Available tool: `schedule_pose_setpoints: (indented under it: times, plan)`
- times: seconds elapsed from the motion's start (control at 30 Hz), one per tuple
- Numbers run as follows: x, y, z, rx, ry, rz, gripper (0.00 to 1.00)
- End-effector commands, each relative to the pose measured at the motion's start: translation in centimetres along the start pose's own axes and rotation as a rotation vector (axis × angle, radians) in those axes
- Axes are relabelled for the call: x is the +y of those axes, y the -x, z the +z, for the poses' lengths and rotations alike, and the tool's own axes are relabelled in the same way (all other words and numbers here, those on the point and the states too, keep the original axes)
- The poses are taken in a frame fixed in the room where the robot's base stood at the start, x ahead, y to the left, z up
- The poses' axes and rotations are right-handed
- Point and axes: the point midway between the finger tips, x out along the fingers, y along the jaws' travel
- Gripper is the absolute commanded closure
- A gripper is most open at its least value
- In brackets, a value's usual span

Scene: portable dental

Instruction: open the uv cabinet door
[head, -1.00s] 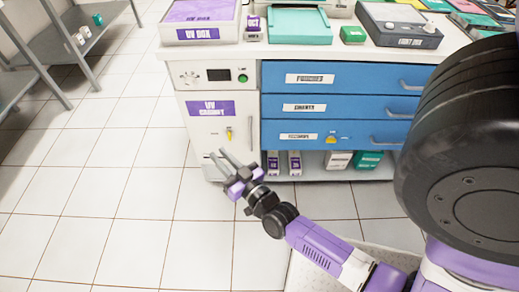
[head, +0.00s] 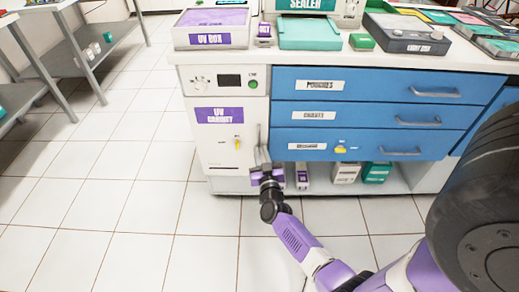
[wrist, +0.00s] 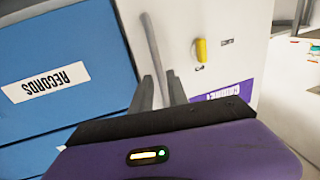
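The UV cabinet door (head: 219,142) is a white panel with a purple label and a yellow key or latch (head: 237,144). It looks closed, flush with the cabinet front. Its upright grey bar handle (head: 259,135) is at the door's right edge. My gripper (head: 262,157) is at the lower part of this handle. In the wrist view the handle (wrist: 152,45) runs down between the two fingers (wrist: 159,90), which are close together on either side of it. The gripper looks shut on the handle. The lowest end of the handle is hidden by my gripper.
Blue drawers (head: 365,113) with bar handles are right of the door. A lower shelf (head: 325,183) holds several boxes. The countertop (head: 330,60) carries a UV box (head: 212,30) and other devices. Tiled floor is clear left of the cabinet; a grey rack (head: 80,55) stands farther left.

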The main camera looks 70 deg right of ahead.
Motion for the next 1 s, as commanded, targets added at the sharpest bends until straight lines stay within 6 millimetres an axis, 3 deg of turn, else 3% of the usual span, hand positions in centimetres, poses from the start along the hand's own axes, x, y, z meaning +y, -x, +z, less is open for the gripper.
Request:
schedule_pose_setpoints:
  times: [0.2, 0.57, 0.7, 1.0]
  plan:
    - [0.0, -2.6, 0.2, 0.000, -0.001, 0.000, 0.80]
    - [0.0, -3.3, 0.0, -0.001, 0.000, -0.001, 0.80]
    - [0.0, -3.2, 0.0, -0.001, 0.000, -0.001, 1.00]
    - [0.0, -3.2, 0.0, -0.001, 0.000, -0.001, 1.00]
